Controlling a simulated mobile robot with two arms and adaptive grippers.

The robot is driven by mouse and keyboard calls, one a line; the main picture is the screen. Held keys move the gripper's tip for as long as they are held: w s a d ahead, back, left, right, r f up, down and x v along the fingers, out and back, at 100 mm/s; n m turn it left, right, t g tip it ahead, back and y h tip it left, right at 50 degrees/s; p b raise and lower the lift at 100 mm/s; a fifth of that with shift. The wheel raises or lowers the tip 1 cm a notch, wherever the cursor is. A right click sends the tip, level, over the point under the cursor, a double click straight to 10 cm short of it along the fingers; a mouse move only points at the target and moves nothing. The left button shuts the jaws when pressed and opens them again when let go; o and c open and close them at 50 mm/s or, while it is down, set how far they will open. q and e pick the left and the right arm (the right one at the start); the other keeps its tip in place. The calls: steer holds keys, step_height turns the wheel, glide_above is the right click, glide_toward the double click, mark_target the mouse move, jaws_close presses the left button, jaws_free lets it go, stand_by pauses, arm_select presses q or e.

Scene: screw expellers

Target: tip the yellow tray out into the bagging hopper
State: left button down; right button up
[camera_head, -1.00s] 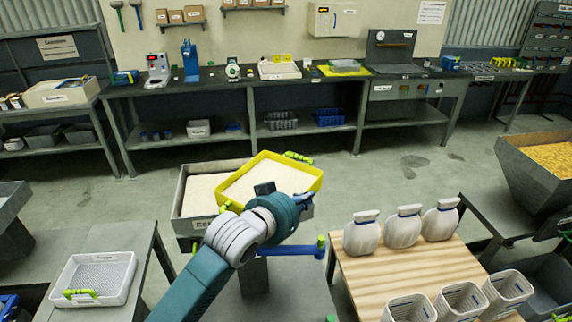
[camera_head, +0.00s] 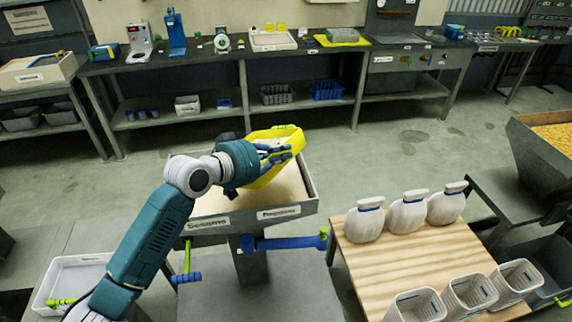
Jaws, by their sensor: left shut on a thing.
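The yellow tray (camera_head: 286,135) is tilted steeply above the grey hopper (camera_head: 220,221) in the middle, with its low end towards the hopper's pale fill (camera_head: 282,188). My left gripper (camera_head: 275,155) is shut on the tray's near side, and the blue fingers show against the yellow wall. My left wrist and forearm hide the hopper's left part and some of the tray. I cannot tell how much is left in the tray. My right gripper is not in view.
A wooden table (camera_head: 405,265) with filled white bags (camera_head: 407,212) and open white bins (camera_head: 468,296) stands at the right. A white tray (camera_head: 70,278) lies at lower left. Another hopper with yellow fill (camera_head: 555,138) is far right. A blue bar (camera_head: 285,243) sticks out below the middle hopper.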

arm_select(q)
steer(key=w+a+r+n+h+b, duration=0.4)
steer(key=w+a+r+n, duration=0.3)
steer(key=a, duration=0.3)
steer(key=shift+a+r+n+g+h, duration=0.3)
steer(key=shift+a+r+n, duration=0.1)
steer(key=shift+r+n, duration=0.25)
steer(key=shift+w, duration=0.1)
stand_by(0.4)
